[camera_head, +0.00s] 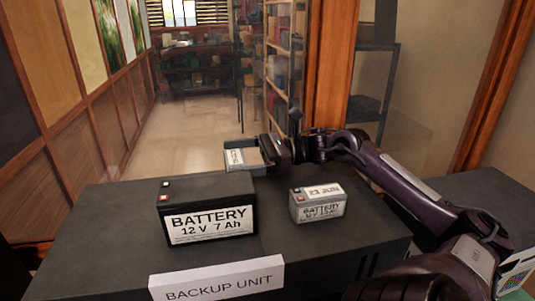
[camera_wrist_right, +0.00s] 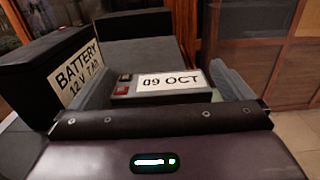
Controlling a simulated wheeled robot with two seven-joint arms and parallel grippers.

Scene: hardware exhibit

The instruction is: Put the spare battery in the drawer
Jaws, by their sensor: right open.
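A small grey battery with a white "09 OCT" label (camera_wrist_right: 168,83) sits between the spread fingers of my right gripper (camera_wrist_right: 160,92). In the head view, my right gripper (camera_head: 243,157) is open around it, behind the large black battery, and only its label (camera_head: 237,157) shows clearly. I cannot tell whether the fingers touch it. A second small grey battery labelled "23 JUN" (camera_head: 318,203) stands on the dark unit's top (camera_head: 285,240). The large black "12 V 7 Ah" battery (camera_head: 209,211) stands left of it. No drawer is recognisable. My left gripper is out of view.
A white "BACKUP UNIT" sign (camera_head: 217,280) stands at the unit's front. My right arm reaches across from the right, behind the 23 JUN battery. Another dark box (camera_head: 475,190) is at right. Shelves (camera_head: 197,65) stand far back beyond an open floor (camera_head: 185,130).

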